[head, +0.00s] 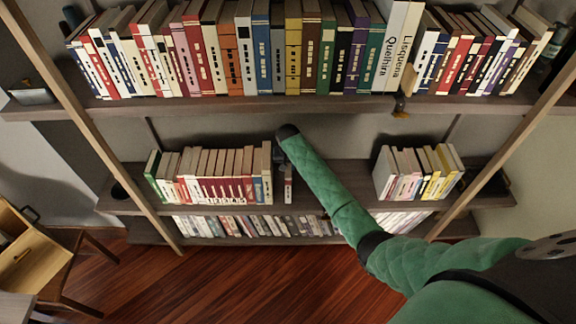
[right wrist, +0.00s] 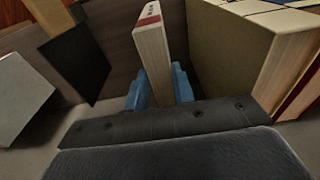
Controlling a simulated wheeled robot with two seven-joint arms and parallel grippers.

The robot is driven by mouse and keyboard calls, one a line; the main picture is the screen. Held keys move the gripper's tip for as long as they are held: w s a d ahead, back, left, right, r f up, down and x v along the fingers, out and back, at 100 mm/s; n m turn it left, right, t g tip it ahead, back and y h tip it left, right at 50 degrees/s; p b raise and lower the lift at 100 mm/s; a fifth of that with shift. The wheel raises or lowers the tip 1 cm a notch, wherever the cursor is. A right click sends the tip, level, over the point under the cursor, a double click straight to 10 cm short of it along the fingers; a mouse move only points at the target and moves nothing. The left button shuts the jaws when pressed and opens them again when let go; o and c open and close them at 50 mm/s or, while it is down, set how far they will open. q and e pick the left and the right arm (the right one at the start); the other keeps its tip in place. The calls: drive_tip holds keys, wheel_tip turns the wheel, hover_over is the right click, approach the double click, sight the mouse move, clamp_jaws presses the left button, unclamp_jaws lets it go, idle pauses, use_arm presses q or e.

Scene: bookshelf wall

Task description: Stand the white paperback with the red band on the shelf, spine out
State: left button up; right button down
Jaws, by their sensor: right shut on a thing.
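The white paperback with the red band (head: 288,184) is upright at the middle shelf (head: 330,172), just right of the left-hand book row. Its narrow edge faces out. I cannot tell whether its base touches the board. In the right wrist view the paperback (right wrist: 153,55) stands between blue finger pads, its red band at the far top end. My right gripper (right wrist: 158,88) is shut on it. In the head view my right gripper (head: 281,152) is mostly hidden behind my green arm. My left gripper is not in view.
The left-hand row of books (head: 212,176) stands close beside the paperback. A second group (head: 418,172) stands further right, with free shelf between. A full upper shelf (head: 250,108) overhangs. In the right wrist view a large book (right wrist: 232,55) is close on the right and a dark block (right wrist: 75,62) on the left.

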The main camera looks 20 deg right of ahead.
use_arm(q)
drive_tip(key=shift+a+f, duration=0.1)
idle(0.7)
use_arm(e)
drive_tip(key=shift+f, duration=0.15)
drive_tip(key=c, duration=1.2)
unclamp_jaws()
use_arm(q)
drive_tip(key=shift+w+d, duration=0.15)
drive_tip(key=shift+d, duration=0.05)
use_arm(e)
drive_tip(key=shift+o, duration=0.5)
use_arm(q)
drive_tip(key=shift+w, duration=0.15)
use_arm(e)
drive_tip(key=shift+r, duration=0.2)
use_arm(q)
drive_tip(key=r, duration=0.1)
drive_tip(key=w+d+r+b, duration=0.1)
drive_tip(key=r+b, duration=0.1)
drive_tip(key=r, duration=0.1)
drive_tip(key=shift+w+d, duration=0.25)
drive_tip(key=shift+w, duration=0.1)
use_arm(e)
drive_tip(key=r, duration=0.7)
drive_tip(key=shift+s+a+r, duration=0.1)
drive_tip(key=shift+s+r, duration=0.05)
drive_tip(key=shift+s, duration=0.2)
